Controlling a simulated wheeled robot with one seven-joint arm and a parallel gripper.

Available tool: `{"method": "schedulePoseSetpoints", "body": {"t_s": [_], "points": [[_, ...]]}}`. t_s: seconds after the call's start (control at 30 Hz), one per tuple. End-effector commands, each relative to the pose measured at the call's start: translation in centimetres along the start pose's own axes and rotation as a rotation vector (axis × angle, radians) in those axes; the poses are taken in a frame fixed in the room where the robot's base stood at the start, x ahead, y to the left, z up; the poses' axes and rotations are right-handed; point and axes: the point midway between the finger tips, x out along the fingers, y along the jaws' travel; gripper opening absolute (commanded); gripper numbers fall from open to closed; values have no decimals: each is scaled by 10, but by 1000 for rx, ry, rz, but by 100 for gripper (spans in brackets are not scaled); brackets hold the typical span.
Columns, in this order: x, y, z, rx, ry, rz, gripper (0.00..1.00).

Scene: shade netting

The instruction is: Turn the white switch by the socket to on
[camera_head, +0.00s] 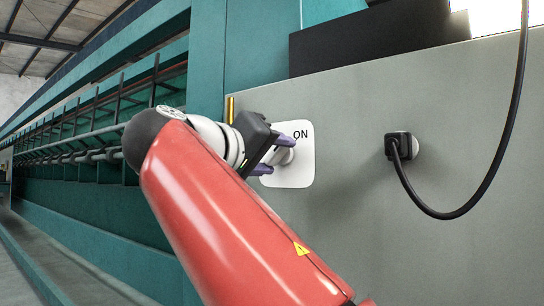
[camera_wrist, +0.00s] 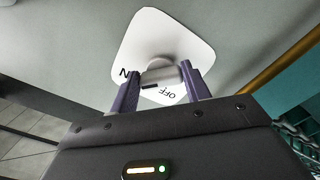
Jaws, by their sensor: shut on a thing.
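In the wrist view the end of that word and "OFF" show on the plate (camera_wrist: 188,38). My gripper (camera_head: 281,155) is at the plate, its purple fingers shut on the knob from both sides. A dark mark shows on the knob, near the side towards "OFF"; its exact setting is hard to tell. My gripper hides part of the plate in the head view.
Right of the switch, a black plug (camera_head: 400,147) sits in the socket, and its black cable (camera_head: 462,214) loops down and up. A black box (camera_head: 375,45) juts out above. A yellow bar (camera_head: 230,109) and teal machine frame (camera_head: 207,60) stand left of the panel.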

Motion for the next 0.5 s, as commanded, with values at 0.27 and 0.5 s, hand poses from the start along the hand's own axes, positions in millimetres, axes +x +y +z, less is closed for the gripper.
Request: {"method": "schedulePoseSetpoints", "body": {"t_s": [0.27,0.5], "points": [[0,-2,1,6,-4,-3,25],[0,-2,1,5,-4,-3,60]]}}
